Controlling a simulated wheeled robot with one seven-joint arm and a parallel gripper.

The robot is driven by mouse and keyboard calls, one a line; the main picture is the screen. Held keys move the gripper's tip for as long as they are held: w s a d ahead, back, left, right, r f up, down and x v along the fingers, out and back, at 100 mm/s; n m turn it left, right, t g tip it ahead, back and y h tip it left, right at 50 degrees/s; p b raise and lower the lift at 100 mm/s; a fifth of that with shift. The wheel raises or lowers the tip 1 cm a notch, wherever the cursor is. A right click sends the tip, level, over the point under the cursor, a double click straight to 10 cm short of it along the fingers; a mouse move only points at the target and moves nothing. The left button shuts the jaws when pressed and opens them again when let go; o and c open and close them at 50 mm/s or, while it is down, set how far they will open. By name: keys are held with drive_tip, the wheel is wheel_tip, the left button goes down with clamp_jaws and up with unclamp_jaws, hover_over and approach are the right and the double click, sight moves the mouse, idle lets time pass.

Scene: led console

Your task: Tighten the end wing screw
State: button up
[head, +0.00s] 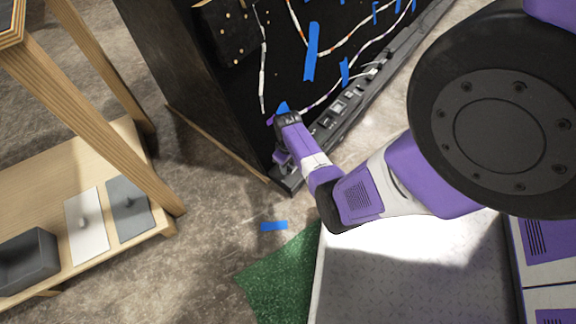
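A tall black console panel (245,72) with wires and blue tape strips stands at the upper middle. A dark rail (343,103) with grey parts runs along its foot, and its near end lies close to the panel's lower corner. My purple and white arm reaches down to this near end. My gripper (282,160) is at the near end of the rail, small and partly hidden by my wrist. I cannot tell whether its fingers are open or shut, or whether they touch anything. I cannot make out the end wing screw.
A wooden shelf unit (60,190) stands at the left, with a dark box (27,262), a white plate (87,222) and a grey plate (129,206) on its lower board. Blue tape (273,226) and a green mat (277,277) lie on the floor. Bare floor separates shelf and console.

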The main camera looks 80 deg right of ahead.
clamp_jaws()
